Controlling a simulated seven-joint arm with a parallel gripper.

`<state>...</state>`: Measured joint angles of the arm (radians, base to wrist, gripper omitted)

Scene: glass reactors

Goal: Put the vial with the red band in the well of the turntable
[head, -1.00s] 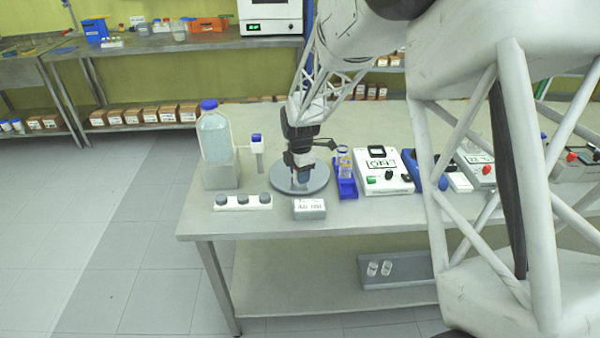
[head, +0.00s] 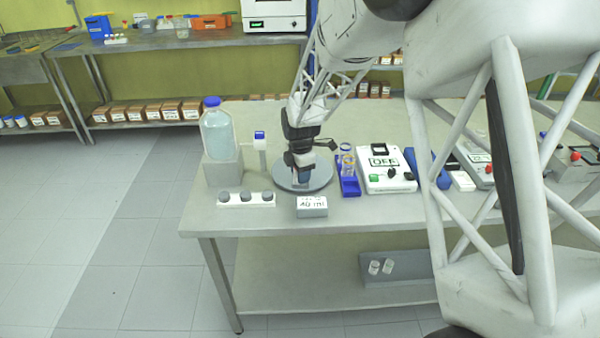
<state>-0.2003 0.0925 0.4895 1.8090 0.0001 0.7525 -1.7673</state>
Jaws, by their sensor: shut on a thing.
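The turntable (head: 325,177) is a round grey disc on the bench. My gripper (head: 303,178) points down over it, close to its surface. It is shut on a small, bluish vial (head: 304,176), mostly hidden by the fingers. I cannot make out a red band on it, and the well is hidden behind the gripper and vial. I cannot tell whether the vial touches the turntable.
A blue rack (head: 349,186) with vials stands close right of the turntable, beside a white box reading OFF (head: 385,180). At left are a blue-capped bottle (head: 217,135) and a strip with several grey knobs (head: 245,200). A grey labelled block (head: 311,207) stands in front.

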